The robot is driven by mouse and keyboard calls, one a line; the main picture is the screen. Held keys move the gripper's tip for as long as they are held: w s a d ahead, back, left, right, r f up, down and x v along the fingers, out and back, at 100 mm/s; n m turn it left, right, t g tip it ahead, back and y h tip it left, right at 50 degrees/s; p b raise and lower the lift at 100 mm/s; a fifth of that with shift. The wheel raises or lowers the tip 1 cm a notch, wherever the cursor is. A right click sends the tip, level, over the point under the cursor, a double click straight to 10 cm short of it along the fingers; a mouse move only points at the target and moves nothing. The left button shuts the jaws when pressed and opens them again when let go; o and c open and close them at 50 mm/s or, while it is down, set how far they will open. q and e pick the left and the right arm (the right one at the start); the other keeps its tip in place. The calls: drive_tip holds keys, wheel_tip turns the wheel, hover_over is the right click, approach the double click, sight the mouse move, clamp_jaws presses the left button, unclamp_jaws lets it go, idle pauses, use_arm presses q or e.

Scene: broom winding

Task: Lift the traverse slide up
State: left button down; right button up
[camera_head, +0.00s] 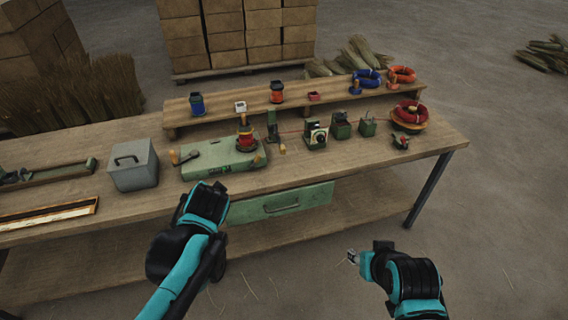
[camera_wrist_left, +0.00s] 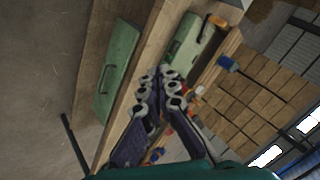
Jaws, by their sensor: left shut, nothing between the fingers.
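The green winding machine (camera_head: 215,160) lies on the workbench, with a red and dark spool (camera_head: 246,136) upright at its right end. A small upright green post on a dark foot (camera_head: 272,128) stands just right of the spool; it may be the traverse slide, but I cannot tell for sure. In the left wrist view the machine's green body (camera_wrist_left: 187,40) shows beyond the fingers. My left gripper (camera_head: 219,188) is shut and empty, in front of the machine near the bench's front edge; its fingers also show in the wrist view (camera_wrist_left: 163,85). My right gripper (camera_head: 352,257) is apart from the bench, low at the right.
The bench (camera_head: 350,165) also holds a grey box (camera_head: 133,166), small green devices (camera_head: 341,125) and a red coil (camera_head: 409,112). A raised shelf (camera_head: 220,104) with cups and coils runs behind. A green drawer (camera_head: 285,202) hangs below. Stacked boxes (camera_head: 240,35) stand behind.

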use_arm(q)
drive_tip(key=w+d+f+m+t+y+b, duration=0.2)
drive_tip(key=w+d+f+m, duration=0.3)
drive_tip(key=w, duration=0.7)
drive_tip(key=w+d+f+m+t+y+b, duration=0.25)
drive_tip(key=w+m, duration=0.55)
drive_tip(key=w, duration=0.4)
drive_tip(key=w+d+f+m+t, duration=0.1)
drive_tip(key=d+f+m, duration=0.1)
drive_tip(key=w+d+f+m+t+b, duration=0.1)
drive_tip(key=w+d+f+m, duration=0.1)
drive_tip(key=f, duration=0.1)
drive_tip(key=w+d+f+m+t+b, duration=0.1)
drive_tip(key=d+f+m+t, duration=0.1)
drive_tip(key=d+f, duration=0.1)
drive_tip(key=shift+w+f+m, duration=0.15)
drive_tip(key=shift+w+m, duration=0.15)
drive_tip(key=d+f+m+t+b, duration=0.1)
drive_tip(key=d+f+m, duration=0.2)
drive_tip(key=d+f+m+t+h, duration=0.1)
drive_tip(key=d+f+m, duration=0.2)
drive_tip(key=f, duration=0.1)
drive_tip(key=shift+s+d+f+t+b, duration=0.1)
drive_tip(key=shift+s+d+t+b, duration=0.05)
drive_tip(key=shift+t+b, duration=0.2)
drive_tip(key=shift+s+d+f+h, duration=0.1)
drive_tip(key=shift+d+f+h, duration=0.1)
drive_tip(key=shift+h, duration=0.05)
